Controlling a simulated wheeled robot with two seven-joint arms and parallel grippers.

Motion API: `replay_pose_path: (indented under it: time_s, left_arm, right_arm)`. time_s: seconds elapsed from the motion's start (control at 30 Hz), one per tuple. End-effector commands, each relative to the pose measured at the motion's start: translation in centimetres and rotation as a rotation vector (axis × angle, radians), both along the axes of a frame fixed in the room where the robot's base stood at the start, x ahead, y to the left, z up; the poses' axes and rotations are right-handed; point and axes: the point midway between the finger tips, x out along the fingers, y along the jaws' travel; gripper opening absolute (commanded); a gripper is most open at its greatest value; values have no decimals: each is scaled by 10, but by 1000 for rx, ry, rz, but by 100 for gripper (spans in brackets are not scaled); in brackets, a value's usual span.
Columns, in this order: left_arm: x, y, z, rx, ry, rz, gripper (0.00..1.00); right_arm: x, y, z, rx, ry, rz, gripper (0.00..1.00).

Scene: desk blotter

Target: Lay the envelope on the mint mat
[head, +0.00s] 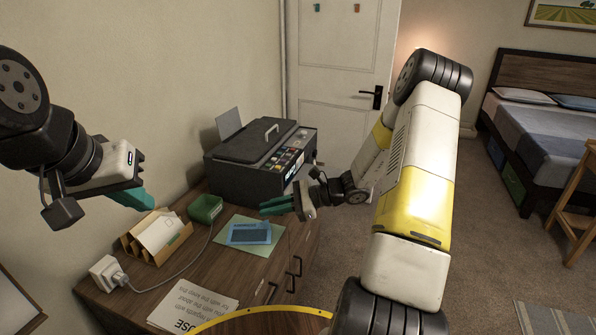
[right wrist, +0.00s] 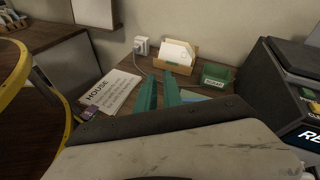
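The mint mat (head: 264,248) lies flat on the wooden desk, in front of the black machine. A flat blue item (head: 250,234) lies on it; I cannot tell exactly what it is. A white envelope-like piece (head: 158,234) stands in the wooden letter rack, left of the mat; it also shows in the right wrist view (right wrist: 177,53). My right gripper (head: 272,205) is above the desk, near the mat's back edge, with its green fingers apart and nothing between them. My left gripper (head: 137,198) hangs above and behind the rack; its fingers overlap in view.
A green box (head: 205,208) stands between the rack (head: 182,240) and the black machine (head: 262,158). A white plug block (head: 107,272) with a cable is at the desk's left. A printed sheet (head: 192,307) lies at the front. Bare wood lies between sheet and mat.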

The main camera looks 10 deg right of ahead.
Motion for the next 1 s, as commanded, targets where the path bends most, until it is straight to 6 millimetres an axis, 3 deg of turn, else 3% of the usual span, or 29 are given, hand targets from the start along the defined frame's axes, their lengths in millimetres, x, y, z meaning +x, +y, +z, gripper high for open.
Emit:
replay_pose_path:
  time_s: [0.03, 0.1, 0.27, 0.5, 0.8, 1.0]
  left_arm:
    - [0, 0, 0, 0, 0, 0, 0]
    - [0, 0, 0, 0, 0, 0, 0]
    - [0, 0, 0, 0, 0, 0, 0]
    - [0, 0, 0, 0, 0, 0, 0]
    - [0, 0, 0, 0, 0, 0, 0]
    - [0, 0, 0, 0, 0, 0, 0]
  right_arm:
    - [-12, 6, 22, -82, -65, 78, 11]
    - [-30, 12, 44, -186, -144, 181, 11]
    - [-73, 16, 90, -423, -331, 394, 11]
    - [-135, 4, 151, -772, -630, 656, 11]
    - [-199, -29, 212, -1183, -1012, 866, 11]
    - [-222, -47, 233, -1355, -1174, 915, 11]
